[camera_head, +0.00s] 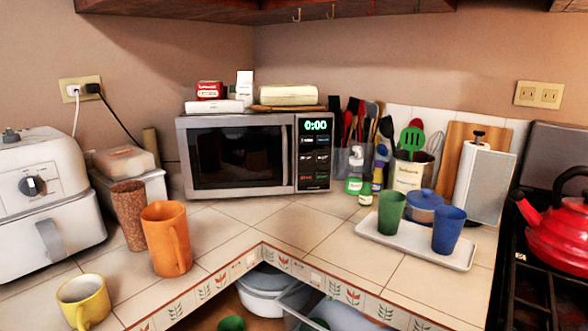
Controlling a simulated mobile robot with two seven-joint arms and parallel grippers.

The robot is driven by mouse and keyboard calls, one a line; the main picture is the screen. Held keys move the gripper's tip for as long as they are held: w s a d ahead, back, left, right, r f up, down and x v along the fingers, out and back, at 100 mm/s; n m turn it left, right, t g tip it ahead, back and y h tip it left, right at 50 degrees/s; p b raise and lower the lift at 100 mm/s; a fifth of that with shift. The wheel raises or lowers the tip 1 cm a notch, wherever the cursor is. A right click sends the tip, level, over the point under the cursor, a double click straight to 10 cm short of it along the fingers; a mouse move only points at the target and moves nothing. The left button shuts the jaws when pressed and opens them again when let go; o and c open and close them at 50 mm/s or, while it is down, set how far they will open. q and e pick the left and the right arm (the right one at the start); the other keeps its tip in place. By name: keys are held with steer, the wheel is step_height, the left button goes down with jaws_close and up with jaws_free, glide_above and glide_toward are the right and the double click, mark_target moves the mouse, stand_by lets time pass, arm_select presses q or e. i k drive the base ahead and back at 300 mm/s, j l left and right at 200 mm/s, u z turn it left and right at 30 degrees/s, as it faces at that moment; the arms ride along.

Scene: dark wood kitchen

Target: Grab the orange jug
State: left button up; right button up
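The orange jug (166,240) stands upright on the tiled counter at the left, near the counter's front edge. Its handle faces the front right. A brown speckled tumbler (129,215) stands just behind it to the left. Neither of my grippers shows in the head view, so nothing is seen touching the jug.
A yellow mug (84,302) stands at the front left, before a white air fryer (48,200). A microwave (252,154) stands behind. A white tray (415,243) with green and blue cups lies right. A red kettle (560,232) sits on the stove. Counter right of the jug is clear.

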mark_target(164, 225)
steer(key=i, duration=0.35)
steer(key=u, duration=1.05)
steer(key=i+l, duration=0.05)
